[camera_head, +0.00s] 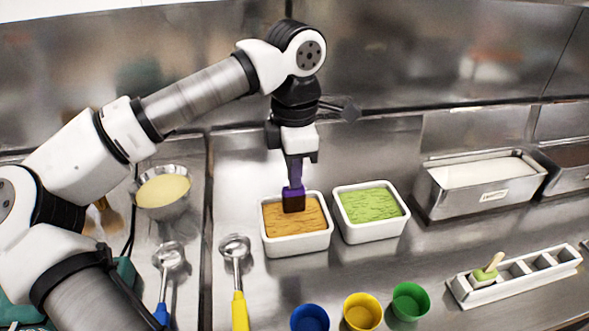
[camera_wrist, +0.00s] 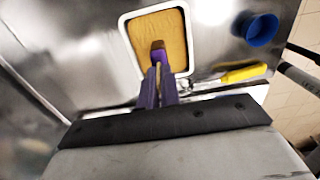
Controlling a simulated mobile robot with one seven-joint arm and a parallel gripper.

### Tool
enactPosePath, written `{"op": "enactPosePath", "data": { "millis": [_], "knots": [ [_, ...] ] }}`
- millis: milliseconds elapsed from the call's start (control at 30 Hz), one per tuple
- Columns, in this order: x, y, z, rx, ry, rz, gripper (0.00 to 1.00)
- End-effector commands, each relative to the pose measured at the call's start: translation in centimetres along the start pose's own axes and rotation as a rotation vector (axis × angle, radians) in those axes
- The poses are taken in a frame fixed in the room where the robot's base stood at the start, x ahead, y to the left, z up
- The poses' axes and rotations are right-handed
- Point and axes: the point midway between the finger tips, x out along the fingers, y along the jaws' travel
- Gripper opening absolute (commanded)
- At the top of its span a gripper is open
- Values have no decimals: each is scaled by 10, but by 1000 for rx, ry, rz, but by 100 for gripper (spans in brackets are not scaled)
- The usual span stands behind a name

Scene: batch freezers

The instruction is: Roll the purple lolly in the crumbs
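My gripper (camera_head: 294,176) is shut on the purple lolly (camera_head: 293,190), which hangs upright, its lower part dark brown. The lolly is over the white tub of orange-brown crumbs (camera_head: 277,218); I cannot tell whether its tip touches them. In the wrist view, my gripper (camera_wrist: 160,78) has purple fingers closed around the stick, and the lolly (camera_wrist: 158,53) shows its brown end against the crumbs (camera_wrist: 172,32). A second white tub of green crumbs (camera_head: 370,205) stands just to the right.
A rack (camera_head: 515,278) at the right holds a green lolly (camera_head: 486,273). Blue (camera_head: 310,318), yellow (camera_head: 361,312) and green (camera_head: 410,301) cups stand in front. A yellow-handled scoop (camera_head: 239,300) lies left of the tubs. A bowl (camera_head: 163,205) is farther left; a metal bin (camera_head: 480,190) stands right.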

Motion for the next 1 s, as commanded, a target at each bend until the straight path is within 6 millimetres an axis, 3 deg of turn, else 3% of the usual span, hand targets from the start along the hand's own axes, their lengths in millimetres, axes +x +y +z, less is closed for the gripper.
{"op": "enactPosePath", "data": {
  "millis": [1000],
  "knots": [
    [49,0,0,0,0,0,0]
  ]
}}
